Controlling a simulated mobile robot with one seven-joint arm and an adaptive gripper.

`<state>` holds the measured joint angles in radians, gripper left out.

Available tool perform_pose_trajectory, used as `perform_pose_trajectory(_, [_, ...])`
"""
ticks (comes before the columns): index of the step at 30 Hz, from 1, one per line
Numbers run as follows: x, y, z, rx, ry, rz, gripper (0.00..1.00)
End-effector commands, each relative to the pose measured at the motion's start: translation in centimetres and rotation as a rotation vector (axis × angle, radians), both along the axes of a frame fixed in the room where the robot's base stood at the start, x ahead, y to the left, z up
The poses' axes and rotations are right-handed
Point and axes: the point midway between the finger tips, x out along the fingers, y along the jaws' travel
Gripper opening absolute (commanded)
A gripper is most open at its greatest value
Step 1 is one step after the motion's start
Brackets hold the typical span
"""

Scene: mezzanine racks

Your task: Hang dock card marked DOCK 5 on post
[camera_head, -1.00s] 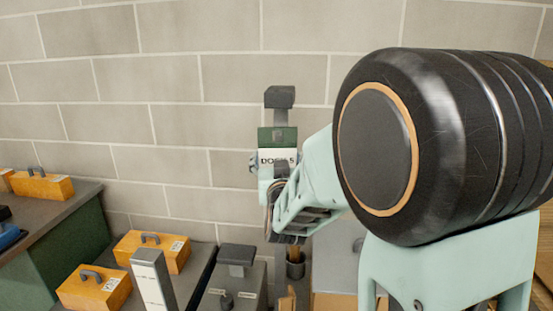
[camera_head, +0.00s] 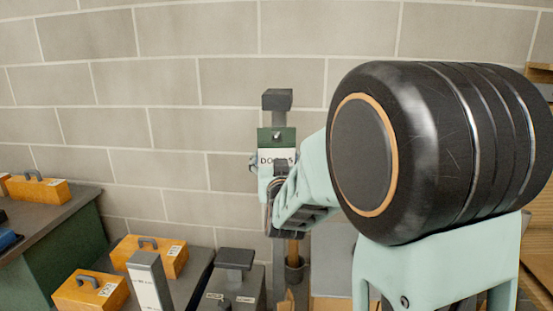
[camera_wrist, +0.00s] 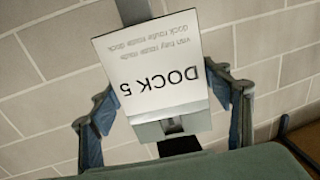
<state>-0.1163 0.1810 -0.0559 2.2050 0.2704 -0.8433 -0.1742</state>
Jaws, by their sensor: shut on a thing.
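The dock card (camera_head: 268,158) has a white face reading DOCK 5 and a green upper band. It hangs upright in front of the grey post (camera_head: 277,99), which has a dark block on top. A small round spot shows in the green band; I cannot tell if it is a peg through the hole. In the wrist view the card (camera_wrist: 155,65) appears upside down, with the post (camera_wrist: 133,10) behind it. My gripper (camera_wrist: 162,92) is shut on the card, with a finger at each side edge. In the head view my arm partly hides the card's lower right.
Orange cases (camera_head: 150,255) and a grey upright block (camera_head: 150,283) sit on a dark bench at lower left. A dark grey box (camera_head: 235,277) stands left of the post's foot. A block wall is behind.

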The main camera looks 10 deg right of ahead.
Motion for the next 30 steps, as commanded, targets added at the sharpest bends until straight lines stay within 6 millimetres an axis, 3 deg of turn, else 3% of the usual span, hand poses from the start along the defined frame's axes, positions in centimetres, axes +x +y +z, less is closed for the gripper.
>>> perform_pose_trajectory(30, [1.7, -0.5, -0.1, 0.0, -0.001, 0.0, 0.47])
